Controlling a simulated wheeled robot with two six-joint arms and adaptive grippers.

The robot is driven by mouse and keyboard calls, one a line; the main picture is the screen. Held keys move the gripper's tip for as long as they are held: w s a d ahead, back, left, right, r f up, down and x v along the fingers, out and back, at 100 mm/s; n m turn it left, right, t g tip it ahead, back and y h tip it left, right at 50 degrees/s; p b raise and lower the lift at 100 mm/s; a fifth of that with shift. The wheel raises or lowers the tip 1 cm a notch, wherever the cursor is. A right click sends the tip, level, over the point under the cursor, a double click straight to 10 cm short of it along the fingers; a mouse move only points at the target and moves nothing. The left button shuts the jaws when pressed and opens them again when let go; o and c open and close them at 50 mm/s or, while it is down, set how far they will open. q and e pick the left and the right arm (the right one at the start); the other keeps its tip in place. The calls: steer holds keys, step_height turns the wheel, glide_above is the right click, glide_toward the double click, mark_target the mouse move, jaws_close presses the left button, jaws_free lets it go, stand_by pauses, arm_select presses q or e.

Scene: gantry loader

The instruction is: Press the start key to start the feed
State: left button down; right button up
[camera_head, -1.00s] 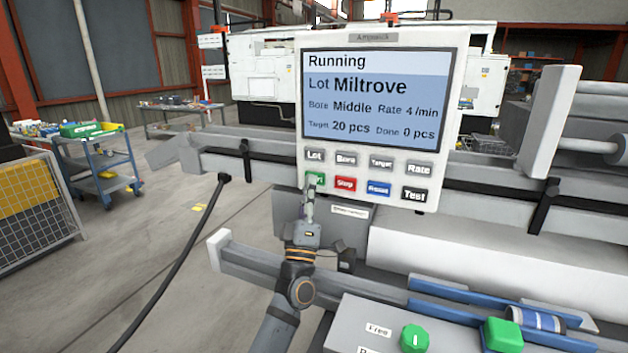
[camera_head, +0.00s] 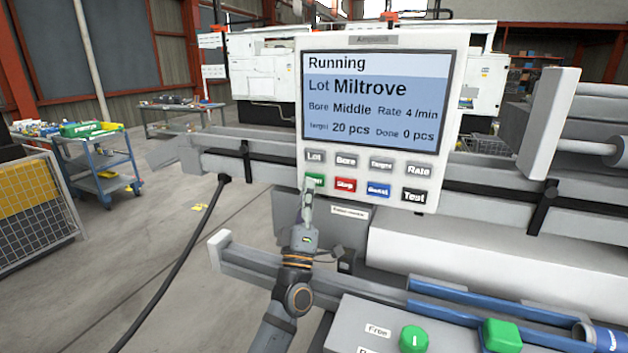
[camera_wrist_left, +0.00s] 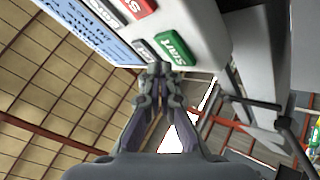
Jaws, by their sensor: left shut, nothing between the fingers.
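The white control panel (camera_head: 372,180) stands in the middle of the head view. Its screen (camera_head: 375,100) reads Running, Lot Miltrove, Bore Middle, Rate 4 /min, Target 20 pcs, Done 0 pcs. The green start key (camera_head: 315,181) is at the left of the lower key row; it also shows in the left wrist view (camera_wrist_left: 176,48), labelled Start. My left gripper (camera_head: 307,192) is shut and empty, its tips just below the start key in the head view. In the wrist view the tips (camera_wrist_left: 160,68) lie beside the key's edge; I cannot tell whether they touch the panel. My right gripper is not in view.
The red Stop key (camera_head: 345,185) is right beside the start key, then the blue key (camera_head: 378,189) and black Test key (camera_head: 414,196). Grey rails run behind and below the panel. A box with green buttons (camera_head: 413,338) is at the front. A black cable (camera_head: 178,265) hangs at left.

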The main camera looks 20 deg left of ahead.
arm_select(q)
steer(key=s+p, duration=0.1)
steer(key=s, duration=0.4)
steer(key=shift+d, duration=0.15)
stand_by(0.8)
